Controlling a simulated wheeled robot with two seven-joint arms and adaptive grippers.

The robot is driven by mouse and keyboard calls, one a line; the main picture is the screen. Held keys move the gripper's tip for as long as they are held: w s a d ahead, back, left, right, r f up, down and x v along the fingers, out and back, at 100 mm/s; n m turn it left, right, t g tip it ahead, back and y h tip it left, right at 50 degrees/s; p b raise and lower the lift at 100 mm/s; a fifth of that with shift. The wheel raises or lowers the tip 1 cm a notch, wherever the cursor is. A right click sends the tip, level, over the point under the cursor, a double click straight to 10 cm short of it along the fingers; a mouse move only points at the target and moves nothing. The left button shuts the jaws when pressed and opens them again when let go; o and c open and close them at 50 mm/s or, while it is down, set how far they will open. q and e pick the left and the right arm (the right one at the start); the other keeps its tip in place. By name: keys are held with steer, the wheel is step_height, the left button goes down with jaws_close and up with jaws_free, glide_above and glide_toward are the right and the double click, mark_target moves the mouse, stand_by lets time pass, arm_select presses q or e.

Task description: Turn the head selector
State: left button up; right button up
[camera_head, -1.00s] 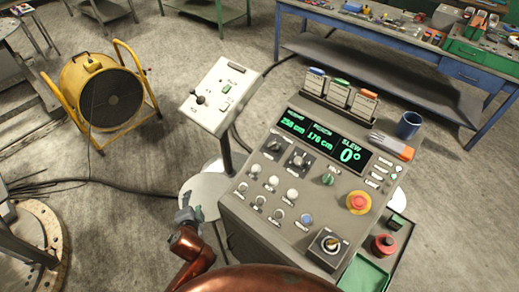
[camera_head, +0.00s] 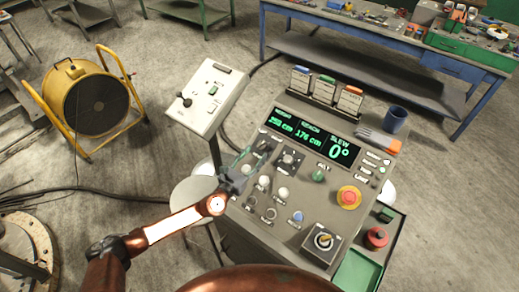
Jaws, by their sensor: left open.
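The grey control console (camera_head: 262,232) stands in the middle, with several knobs and buttons on its sloping top. The labels are too small to read, so I cannot tell which one is the head selector. My left gripper (camera_head: 247,158) is open and empty over the console's upper left part, beside the black rotary knob. It hides part of the controls there. My right gripper is not in view.
A display (camera_head: 312,138) shows green readings, with slew at 0°. A red emergency button (camera_head: 348,197), a blue mug (camera_head: 395,119) and a joystick box (camera_head: 208,103) are close by. A yellow fan (camera_head: 88,98) stands on the floor at left.

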mark_target(264, 147)
arm_select(q)
steer(key=shift+x, duration=2)
steer(key=shift+c, duration=0.4)
steer(key=c, duration=1.1)
steer(key=n+y+p, duration=0.1)
steer(key=n+p, duration=0.1)
steer(key=n+t+y+p, duration=0.1)
steer(key=n+y+p, duration=0.1)
steer(key=p, duration=0.1)
steer(key=d+n+y+p, duration=0.1)
steer(key=n+y+p, duration=0.1)
steer(key=shift+s+r+t, duration=0.2)
steer(key=shift+r+t, duration=0.1)
steer(key=n+y+p, duration=0.1)
steer(key=n+y, duration=0.1)
steer(key=shift+d+y+p, duration=0.1)
steer(key=shift+y+p, duration=0.2)
steer(key=shift+y, duration=0.1)
steer(key=shift+d+n+y+p, duration=0.15)
steer(key=shift+n+y+p, duration=0.15)
steer(key=shift+n+y, duration=0.8)
steer(key=shift+d+n+g+y, duration=0.1)
steer(key=shift+n+g+y, duration=0.55)
steer(key=shift+n, duration=0.45)
steer(key=shift+w+d+n+g+y, duration=0.15)
steer(key=shift+n+g+y, duration=0.5)
steer(key=shift+n+y, duration=0.55)
steer(key=shift+r+n, duration=0.1)
steer(key=shift+n, duration=0.2)
